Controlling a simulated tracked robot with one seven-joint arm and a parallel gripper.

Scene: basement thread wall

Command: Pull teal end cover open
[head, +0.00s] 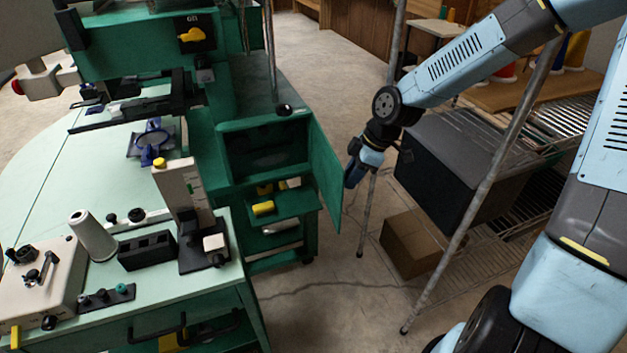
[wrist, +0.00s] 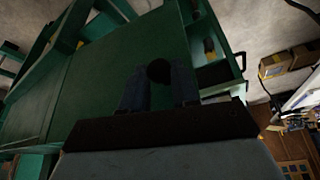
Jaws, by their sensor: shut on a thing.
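The teal end cover (head: 326,175) is a flat green panel on the end of the teal machine cabinet. It stands swung outward, with the dark compartment (head: 265,150) beside it exposed. My gripper (head: 349,183) is at the outer face of the cover, on its right. In the wrist view the cover (wrist: 95,95) fills much of the picture. The fingers of my gripper (wrist: 160,76) are shut on a dark round knob (wrist: 158,70) on the cover. In the head view the knob is hidden by my gripper.
An open drawer (head: 296,205) with yellow items sits below the compartment. A wire rack (head: 462,267) with a black box (head: 455,165) and a cardboard box (head: 412,244) stands right, behind metal poles. Bare floor (head: 325,290) lies between cabinet and rack.

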